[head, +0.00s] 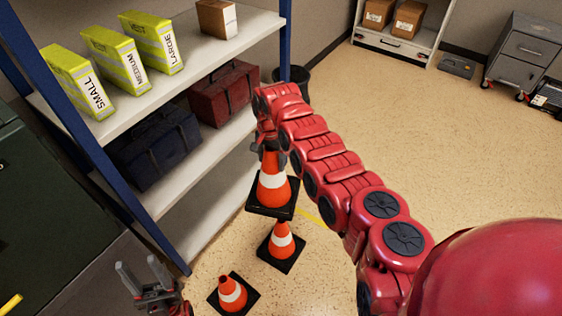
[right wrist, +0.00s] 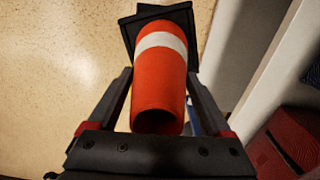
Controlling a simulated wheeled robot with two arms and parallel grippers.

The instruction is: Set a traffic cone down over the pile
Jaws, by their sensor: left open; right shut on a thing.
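My right gripper (head: 268,148) is shut on the top of an orange cone (head: 274,187) with a white band and black square base. The right wrist view shows this cone (right wrist: 160,85) between the two fingers. A second cone (head: 282,241) stands on the floor just below it in the head view. The held cone's base hides that cone's tip; I cannot tell whether they touch. A third cone (head: 232,294) stands on the floor to the front left. I cannot tell which floor cone is a pile. My left gripper (head: 143,275) is open and empty at the lower left.
A shelf unit with blue posts stands close on the left, holding yellow boxes (head: 117,58), a red case (head: 224,92) and a dark blue case (head: 155,148). A dark bin (head: 296,80) stands behind my right arm. The floor (head: 430,140) to the right is open.

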